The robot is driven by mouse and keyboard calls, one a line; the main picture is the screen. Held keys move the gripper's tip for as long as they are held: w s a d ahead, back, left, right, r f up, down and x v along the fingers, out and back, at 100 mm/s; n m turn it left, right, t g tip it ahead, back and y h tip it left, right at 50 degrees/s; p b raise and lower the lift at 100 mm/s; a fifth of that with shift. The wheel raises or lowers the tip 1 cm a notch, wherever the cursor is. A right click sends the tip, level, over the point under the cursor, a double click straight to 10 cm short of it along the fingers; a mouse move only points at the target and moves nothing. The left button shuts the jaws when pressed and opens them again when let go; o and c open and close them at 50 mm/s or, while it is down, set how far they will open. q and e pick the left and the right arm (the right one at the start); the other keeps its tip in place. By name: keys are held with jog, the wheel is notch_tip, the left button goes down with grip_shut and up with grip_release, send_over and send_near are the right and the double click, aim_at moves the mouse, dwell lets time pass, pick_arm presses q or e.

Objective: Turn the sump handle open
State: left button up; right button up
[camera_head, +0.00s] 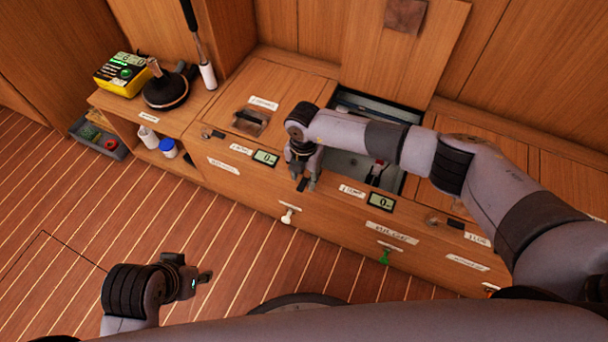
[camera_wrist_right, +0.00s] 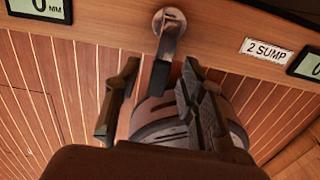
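The sump handle (camera_wrist_right: 169,29) shows in the right wrist view beside the "2 SUMP" label (camera_wrist_right: 267,50). It has a metal pivot and a black grip that points across the counter's front edge, toward the floor. My right gripper (camera_wrist_right: 160,72) is open, with one finger on each side of the black grip; I cannot tell if either touches it. In the head view my right gripper (camera_head: 304,178) is over the front edge, left of the label (camera_head: 352,191), and hides most of the handle. My left gripper (camera_head: 204,278) is low over the floor at the left, its fingers unclear.
A lid (camera_head: 405,55) stands raised behind an open compartment (camera_head: 345,165). Displays (camera_head: 265,157) and (camera_head: 381,202) flank the handle. A white knob (camera_head: 290,215) and a green knob (camera_head: 384,257) stick out of the front. Similar handles (camera_head: 212,134) and (camera_head: 455,223) sit on either side.

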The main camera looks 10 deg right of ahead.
aim_at(304, 180)
notch_tip(304, 180, up, 12)
dwell(0.6)
dwell(0.4)
